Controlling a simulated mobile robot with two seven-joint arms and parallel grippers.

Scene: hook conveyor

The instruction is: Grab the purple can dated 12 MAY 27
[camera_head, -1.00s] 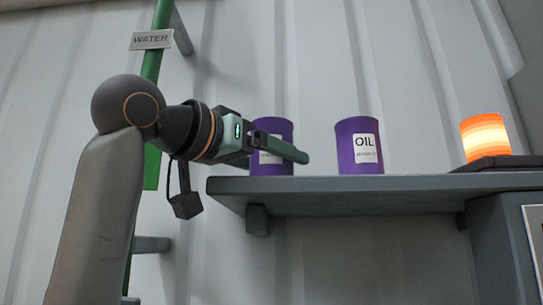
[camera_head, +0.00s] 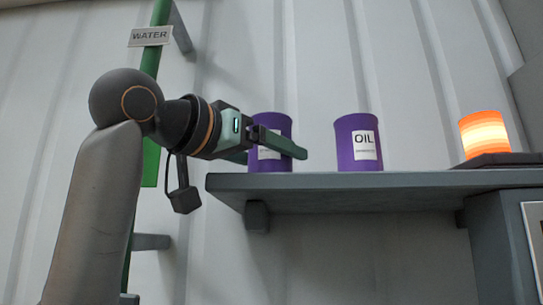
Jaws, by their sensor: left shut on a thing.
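Two purple cans stand upright on a grey shelf (camera_head: 400,181). The left can (camera_head: 271,124) is partly covered by my left gripper (camera_head: 275,153); only part of its white label shows and no date is legible. My left gripper is shut on this can, with one green finger passing across its front. The can still appears to rest on the shelf. The right can (camera_head: 345,150) stands apart from it, with a white label reading OIL; the small print below is too small to read. My right gripper is not in view.
An orange glowing lamp (camera_head: 484,133) stands on a dark base at the shelf's right end. A green pole (camera_head: 152,75) with a WATER sign (camera_head: 150,37) rises on the left. A ribbed pale wall is behind. The shelf between the cans is clear.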

